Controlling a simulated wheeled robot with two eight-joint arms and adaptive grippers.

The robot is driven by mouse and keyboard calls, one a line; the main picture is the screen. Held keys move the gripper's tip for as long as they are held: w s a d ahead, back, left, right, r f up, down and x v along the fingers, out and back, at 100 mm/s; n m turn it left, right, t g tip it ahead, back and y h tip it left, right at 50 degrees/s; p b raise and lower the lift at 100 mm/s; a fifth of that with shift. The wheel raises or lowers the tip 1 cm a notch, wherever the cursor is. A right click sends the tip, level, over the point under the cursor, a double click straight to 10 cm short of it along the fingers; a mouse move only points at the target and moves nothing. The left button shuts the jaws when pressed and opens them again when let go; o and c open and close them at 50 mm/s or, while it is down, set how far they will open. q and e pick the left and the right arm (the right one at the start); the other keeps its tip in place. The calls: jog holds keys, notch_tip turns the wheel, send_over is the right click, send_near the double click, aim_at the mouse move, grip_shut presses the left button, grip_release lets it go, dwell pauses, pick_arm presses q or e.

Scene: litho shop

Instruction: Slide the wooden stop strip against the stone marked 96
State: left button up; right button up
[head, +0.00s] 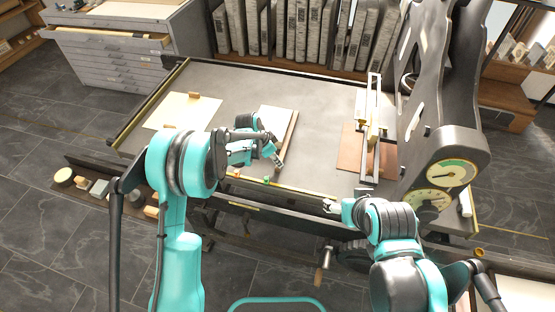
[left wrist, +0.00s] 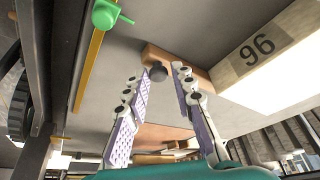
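The pale stone marked 96 (head: 278,118) lies on the grey table; its number face (left wrist: 258,48) shows at the upper right in the left wrist view. The wooden stop strip (head: 291,132) lies along the stone's right side in the head view. In the left wrist view the strip (left wrist: 203,77) ends close beside the stone, and I cannot tell whether they touch. My left gripper (head: 278,163) is at the strip's near end. Its fingers (left wrist: 157,80) are apart, with the strip's dark round knob between or just beyond the tips. My right gripper (head: 329,206) is low at the table's front edge; its finger opening is unclear.
A green knob (head: 266,181) and a brass rule run along the table's front edge. A cream sheet (head: 180,111) lies at left. A brown board (head: 352,150) and a metal frame (head: 373,110) stand at right, beside the dark machine with dials (head: 447,173). Stone slabs line the back.

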pick_arm(q)
jog(key=shift+o, duration=0.7)
jog(key=shift+a, duration=0.1)
jog(key=v, duration=1.2)
